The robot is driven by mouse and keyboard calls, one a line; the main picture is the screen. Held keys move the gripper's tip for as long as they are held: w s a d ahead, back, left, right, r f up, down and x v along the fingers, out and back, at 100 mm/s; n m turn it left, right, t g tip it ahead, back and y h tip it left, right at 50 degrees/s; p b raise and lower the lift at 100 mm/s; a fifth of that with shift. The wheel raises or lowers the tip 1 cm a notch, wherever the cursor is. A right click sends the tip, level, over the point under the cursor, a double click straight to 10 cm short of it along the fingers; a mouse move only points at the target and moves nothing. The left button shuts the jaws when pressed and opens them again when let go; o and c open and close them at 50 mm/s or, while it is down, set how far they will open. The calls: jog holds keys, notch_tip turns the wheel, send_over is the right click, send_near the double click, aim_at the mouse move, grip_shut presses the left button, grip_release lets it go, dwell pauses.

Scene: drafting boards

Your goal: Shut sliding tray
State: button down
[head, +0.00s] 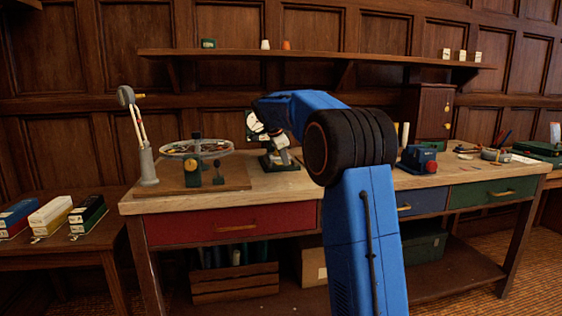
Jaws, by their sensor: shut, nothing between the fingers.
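The task's sliding tray cannot be singled out for certain; the workbench has several drawers. A red drawer (190,230) with a brass handle is at the left of the bench front. A blue drawer (425,201) is right of my arm and partly hidden by it. A green drawer (492,192) is at the right end. None clearly stands out from the bench front, but small gaps are hard to judge. My blue arm rises in front of the bench and bends left and away over the top. My gripper is not clearly visible; the forearm seems to hide it.
The wooden bench top (290,184) carries a round dial instrument (197,148), a microscope-like device (278,158), a blue device (418,157) and a small wooden cabinet (433,112). A side table (60,246) with boxes stands left. A crate (235,283) sits underneath.

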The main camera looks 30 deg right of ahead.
jog(key=s+v, duration=0.1)
jog(key=v, duration=1)
jog(key=s+a+f+n+y, duration=0.15)
jog(key=s+a+n, duration=0.35)
jog(key=s, duration=0.5)
jog(key=s+a+f+n+y, duration=0.1)
jog(key=s+a+f+n, duration=0.3)
jog(key=s+f, duration=0.5)
jog(key=s+a+f+n+y, duration=0.1)
jog(key=s+a+f+n, duration=0.4)
jog(key=s, duration=1.2)
jog(key=s+a+f+n+t+y, duration=0.1)
jog(key=s+a+f+n, duration=0.4)
jog(key=s+f, duration=0.8)
jog(key=shift+s+n+y, duration=0.35)
jog(key=shift+n+y, duration=0.1)
jog(key=shift+n, duration=0.05)
